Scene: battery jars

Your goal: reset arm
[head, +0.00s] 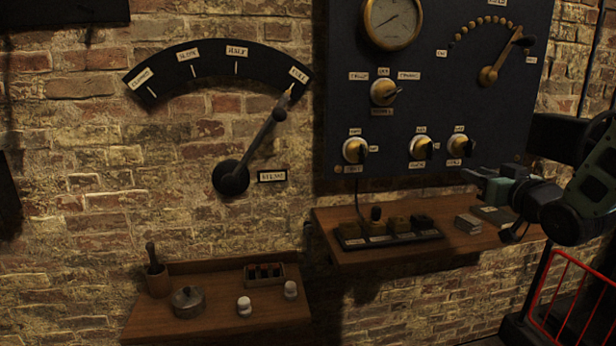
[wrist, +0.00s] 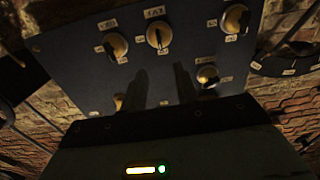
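My arm comes in from the right edge of the head view. My gripper (head: 478,182) points left there, in front of the panel's lower right corner and above the right shelf. In the wrist view my gripper (wrist: 161,80) shows two dark fingers standing apart with nothing seen between them, so it is open and empty. The dark panel (head: 345,100) carries a round gauge (head: 391,20), several knobs and a lever (head: 490,74) on an arc of brass studs. The panel also fills the wrist view (wrist: 75,55), tilted, with its knobs beyond the fingers.
A big wall lever (head: 262,140) points at the right end of its labelled arc. The right shelf (head: 350,256) holds a block row (head: 390,238) and small boxes (head: 468,223). The left shelf (head: 215,325) holds a mortar (head: 158,280), a lidded pot (head: 188,302) and white jars (head: 244,306). A red rail (head: 560,290) stands lower right.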

